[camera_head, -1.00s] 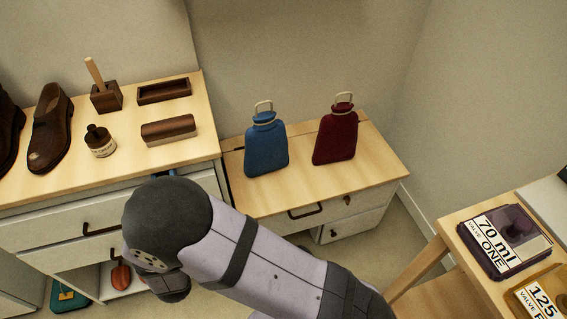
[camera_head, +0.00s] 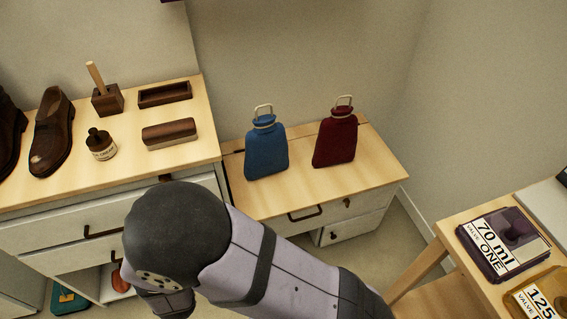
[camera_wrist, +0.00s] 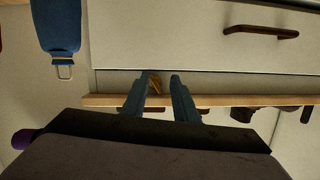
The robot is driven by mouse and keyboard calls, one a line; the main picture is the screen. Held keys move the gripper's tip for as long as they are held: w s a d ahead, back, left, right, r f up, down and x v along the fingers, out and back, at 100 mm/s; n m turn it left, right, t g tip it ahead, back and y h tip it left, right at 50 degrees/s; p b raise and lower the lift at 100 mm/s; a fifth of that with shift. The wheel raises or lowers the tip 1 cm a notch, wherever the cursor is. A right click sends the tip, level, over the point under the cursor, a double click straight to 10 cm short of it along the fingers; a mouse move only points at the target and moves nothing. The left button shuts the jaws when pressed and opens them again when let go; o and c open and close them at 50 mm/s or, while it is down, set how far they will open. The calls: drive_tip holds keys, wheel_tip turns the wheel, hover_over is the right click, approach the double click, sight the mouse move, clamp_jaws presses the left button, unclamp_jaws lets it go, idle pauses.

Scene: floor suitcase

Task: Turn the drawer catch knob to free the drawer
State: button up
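The white left dresser's upper drawer front (camera_head: 70,230) has a dark bar handle (camera_head: 103,231). A small dark brown catch knob (camera_head: 165,178) shows just under the dresser's top edge. In the wrist view the dresser appears upside down, with a white drawer front (camera_wrist: 200,50) and dark handle (camera_wrist: 260,31). My gripper's two blue fingers (camera_wrist: 157,98) are apart, near the wooden top edge. A small brown piece, apparently the knob (camera_wrist: 155,84), shows between them; contact is not visible. In the head view my arm hides the fingers.
The dresser top (camera_head: 70,170) holds shoes, a brush and a bottle. A blue hot-water bottle (camera_head: 266,150) and a dark red one (camera_head: 336,138) stand on the lower cabinet to the right. The side table (camera_head: 450,228) stands at lower right.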

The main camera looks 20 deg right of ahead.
drive_tip(key=s+d+r+g+p, duration=0.4)
drive_tip(key=d+r+g+p, duration=0.1)
drive_tip(key=d+r+p, duration=0.1)
drive_tip(key=s+d+r+g+p, duration=0.4)
drive_tip(key=d+r+p, duration=0.2)
drive_tip(key=d+p, duration=0.3)
drive_tip(key=s+d+r+g+p, duration=0.5)
drive_tip(key=d+r+p, duration=0.1)
drive_tip(key=d, duration=0.3)
drive_tip(key=shift+d+r+n+g+p, duration=0.3)
drive_tip(key=shift+d+r+n+p, duration=0.1)
drive_tip(key=shift+p, duration=0.45)
drive_tip(key=shift+a, duration=0.1)
